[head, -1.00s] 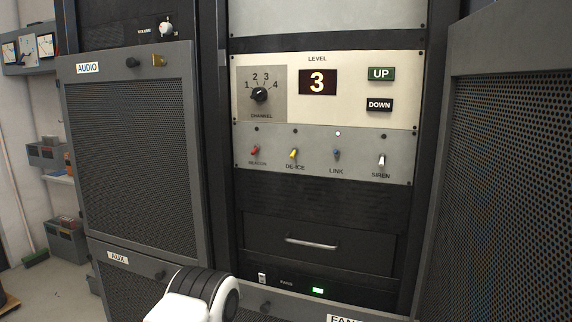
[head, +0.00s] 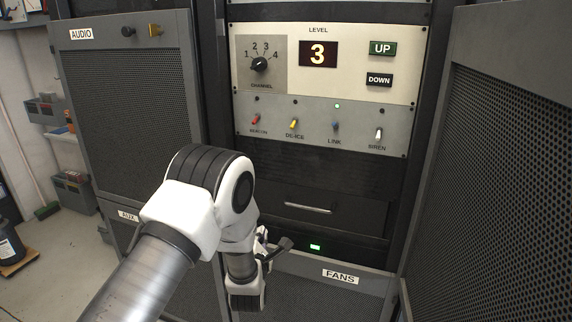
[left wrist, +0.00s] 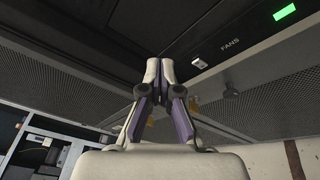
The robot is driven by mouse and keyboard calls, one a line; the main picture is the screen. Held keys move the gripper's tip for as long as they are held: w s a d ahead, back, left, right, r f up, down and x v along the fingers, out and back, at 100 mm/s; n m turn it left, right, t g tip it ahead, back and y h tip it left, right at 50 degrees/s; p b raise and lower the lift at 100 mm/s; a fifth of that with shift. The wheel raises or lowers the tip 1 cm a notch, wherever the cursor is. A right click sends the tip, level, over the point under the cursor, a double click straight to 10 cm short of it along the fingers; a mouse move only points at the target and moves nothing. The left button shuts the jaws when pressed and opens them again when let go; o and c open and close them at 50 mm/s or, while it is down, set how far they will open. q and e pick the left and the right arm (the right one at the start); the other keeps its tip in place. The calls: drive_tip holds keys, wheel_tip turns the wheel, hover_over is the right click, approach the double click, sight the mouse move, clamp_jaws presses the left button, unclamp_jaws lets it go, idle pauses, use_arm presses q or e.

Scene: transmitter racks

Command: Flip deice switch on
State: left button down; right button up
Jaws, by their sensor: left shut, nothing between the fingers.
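The DE-ICE switch (head: 293,123) is a small yellow lever on the grey lower strip of the rack panel in the head view. The lamp above it is dark. It stands between the red BEACON switch (head: 255,121) and the blue LINK switch (head: 335,126). My left gripper (head: 284,243) is below the switch panel, in front of the lower rack near the drawer and FANS area, well apart from the DE-ICE switch. In the left wrist view its fingertips (left wrist: 159,66) are together with nothing between them. The yellow lever is not in that view. My right gripper is not in view.
The white SIREN switch (head: 379,134) is at the right of the row. A drawer handle (head: 308,208) and a FANS door (head: 340,277) lie below. An open mesh door (head: 500,190) stands at the right, the AUDIO door (head: 130,120) at the left. LINK's lamp is lit green.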

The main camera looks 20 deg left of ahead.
use_arm(q)
drive_tip(key=w+d+r+t+p, duration=0.1)
drive_tip(key=w+r+p, duration=0.1)
drive_tip(key=r, duration=0.8)
drive_tip(key=w+d+r+t+p, duration=0.1)
drive_tip(key=w+r+t+p, duration=0.1)
drive_tip(key=r, duration=0.8)
drive_tip(key=shift+r+n+p, duration=0.25)
drive_tip(key=shift+n+p, duration=0.05)
drive_tip(key=shift+w, duration=0.15)
